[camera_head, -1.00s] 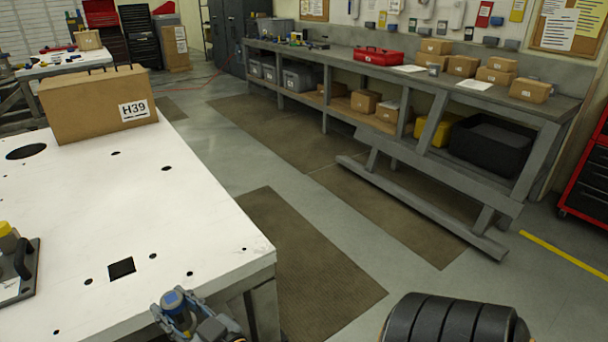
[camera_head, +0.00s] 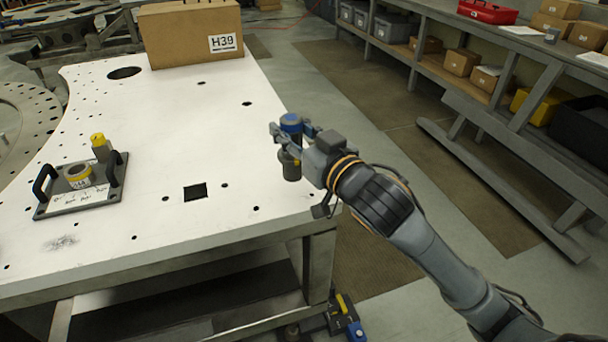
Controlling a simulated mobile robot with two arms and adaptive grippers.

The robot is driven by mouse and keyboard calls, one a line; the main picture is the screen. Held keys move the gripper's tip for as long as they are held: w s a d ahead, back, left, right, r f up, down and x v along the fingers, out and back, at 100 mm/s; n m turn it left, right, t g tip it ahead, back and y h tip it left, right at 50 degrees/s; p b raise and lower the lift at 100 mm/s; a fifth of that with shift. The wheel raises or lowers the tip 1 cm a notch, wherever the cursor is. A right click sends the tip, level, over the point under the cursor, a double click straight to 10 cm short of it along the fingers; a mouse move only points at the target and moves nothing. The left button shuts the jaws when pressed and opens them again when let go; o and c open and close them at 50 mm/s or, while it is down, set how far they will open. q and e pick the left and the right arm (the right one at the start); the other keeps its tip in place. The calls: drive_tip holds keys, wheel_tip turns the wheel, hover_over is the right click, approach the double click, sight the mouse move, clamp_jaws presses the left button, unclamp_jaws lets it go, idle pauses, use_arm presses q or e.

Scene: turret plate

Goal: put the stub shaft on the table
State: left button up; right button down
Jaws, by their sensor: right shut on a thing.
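The stub shaft (camera_head: 292,169) is a dark grey upright cylinder with a blue top. My right gripper (camera_head: 287,144) comes in from the right and is shut around it. The shaft is over the right part of the white table (camera_head: 215,133), near its right edge. I cannot tell whether its lower end touches the table top. My left gripper is out of view.
A fixture plate (camera_head: 52,210) with two black handles and a yellow-topped peg (camera_head: 98,142) sits on the left. A cardboard box (camera_head: 190,40) marked H39 stands at the back. A square hole (camera_head: 195,192) lies left of the shaft. The table's middle is clear.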

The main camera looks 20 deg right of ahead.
drive_tip(key=w+d+f+p, duration=0.3)
drive_tip(key=w+d+f, duration=0.3)
drive_tip(key=w+f, duration=0.6)
drive_tip(key=shift+w+f, duration=0.25)
drive_tip(key=shift+w, duration=0.05)
drive_tip(key=shift+f, duration=0.2)
drive_tip(key=c, duration=1)
unclamp_jaws()
drive_tip(key=shift+c, duration=0.2)
drive_tip(key=shift+o, duration=0.7)
drive_tip(key=shift+s, duration=0.1)
